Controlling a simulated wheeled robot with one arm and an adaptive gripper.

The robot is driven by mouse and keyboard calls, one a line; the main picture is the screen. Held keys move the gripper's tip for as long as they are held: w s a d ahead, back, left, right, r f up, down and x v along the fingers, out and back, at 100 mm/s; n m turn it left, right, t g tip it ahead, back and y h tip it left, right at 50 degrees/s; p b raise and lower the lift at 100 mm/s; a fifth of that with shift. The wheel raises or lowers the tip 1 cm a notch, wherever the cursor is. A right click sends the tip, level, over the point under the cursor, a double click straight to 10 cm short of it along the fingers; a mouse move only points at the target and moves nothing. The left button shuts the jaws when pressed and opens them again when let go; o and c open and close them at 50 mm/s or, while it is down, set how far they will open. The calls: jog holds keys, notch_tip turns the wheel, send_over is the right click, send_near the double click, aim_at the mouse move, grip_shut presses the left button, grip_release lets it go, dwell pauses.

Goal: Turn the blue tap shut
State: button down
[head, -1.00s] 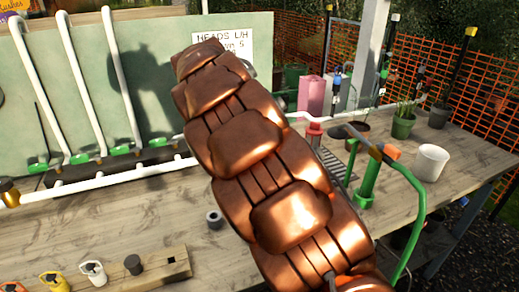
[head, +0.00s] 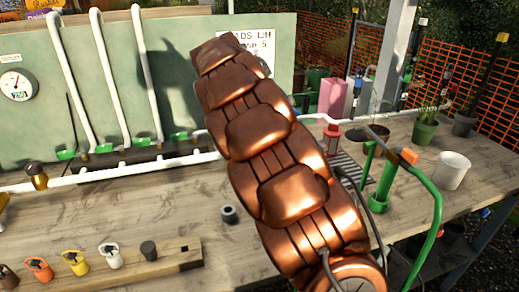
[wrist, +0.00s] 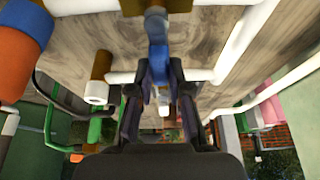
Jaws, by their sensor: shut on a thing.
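The blue tap (wrist: 158,65) shows in the wrist view at upper centre, in front of a pale wooden surface. Its blue handle lies between the fingers of my gripper (wrist: 154,82), which is shut on it. A white pipe (wrist: 75,6) crosses above the tap. The tap's exact angle to the pipe is hard to tell. In the head view, my copper-coloured arm covers the middle, and neither this tap nor my gripper shows there.
A white pipe (head: 110,172) runs along the bench (head: 130,218). A gauge (head: 16,85) hangs at the left. Green pipework (head: 384,185) and a white pot (head: 452,170) stand at the right.

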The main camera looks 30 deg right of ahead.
jog(key=c, duration=1.1)
grip_release()
jog(key=shift+v, duration=3.75)
jog(key=shift+s+d, duration=0.1)
